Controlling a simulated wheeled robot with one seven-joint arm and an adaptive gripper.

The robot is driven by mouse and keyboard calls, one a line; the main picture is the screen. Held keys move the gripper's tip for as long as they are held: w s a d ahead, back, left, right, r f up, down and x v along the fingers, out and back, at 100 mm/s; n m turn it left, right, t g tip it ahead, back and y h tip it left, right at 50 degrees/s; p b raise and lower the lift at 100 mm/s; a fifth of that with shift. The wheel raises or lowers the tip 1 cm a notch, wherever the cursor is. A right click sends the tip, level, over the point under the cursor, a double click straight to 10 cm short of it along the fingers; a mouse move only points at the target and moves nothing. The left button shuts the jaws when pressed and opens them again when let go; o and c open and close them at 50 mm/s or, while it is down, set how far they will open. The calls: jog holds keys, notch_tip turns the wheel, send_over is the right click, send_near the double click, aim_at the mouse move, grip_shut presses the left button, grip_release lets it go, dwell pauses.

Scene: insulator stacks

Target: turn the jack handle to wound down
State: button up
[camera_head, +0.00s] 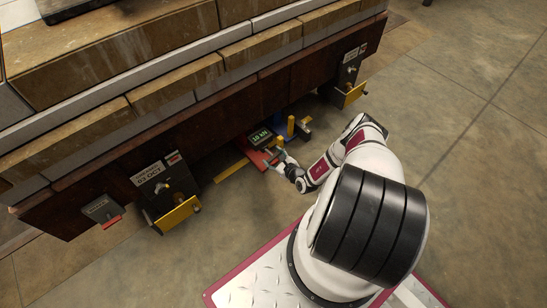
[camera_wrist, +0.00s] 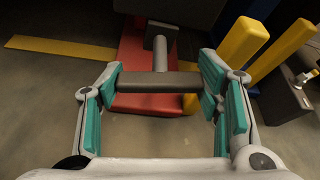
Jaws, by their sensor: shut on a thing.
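The jack handle (camera_wrist: 160,82) is a grey crossbar on a pale shaft (camera_wrist: 160,45), seen in the wrist view. The crossbar lies level across the picture. My gripper (camera_wrist: 157,88) is shut on this bar, with teal finger pads at its left and right ends. The red jack (camera_wrist: 133,56) sits low behind the bar. In the head view my gripper (camera_head: 283,163) reaches the red jack (camera_head: 261,159) at the foot of the stack, and the handle is too small to make out.
A dark display reading 10 kN (camera_head: 260,138) sits above the jack. Yellow posts (camera_wrist: 241,42) stand close to its right, and a yellow floor strip (camera_wrist: 55,47) runs left. A dark beam (camera_head: 235,109) overhangs the jack. Open floor (camera_head: 480,180) lies right.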

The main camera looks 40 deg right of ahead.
jog(key=n+h+b, duration=0.2)
jog(key=n, duration=0.2)
jog(key=shift+f+n+t+h, duration=0.15)
jog(key=shift+n+t+h, duration=0.15)
jog(key=shift+h, duration=0.1)
jog(key=shift+a+n+t+h+b, duration=0.15)
jog(key=shift+n+t+h+b, duration=0.35)
jog(key=shift+n, duration=0.7)
jog(key=shift+n+h, duration=0.3)
jog(key=shift+n, duration=0.4)
jog(key=shift+r+b, duration=0.2)
jog(key=shift+b, duration=0.1)
jog(key=o, duration=0.9)
jog(key=shift+r, duration=0.15)
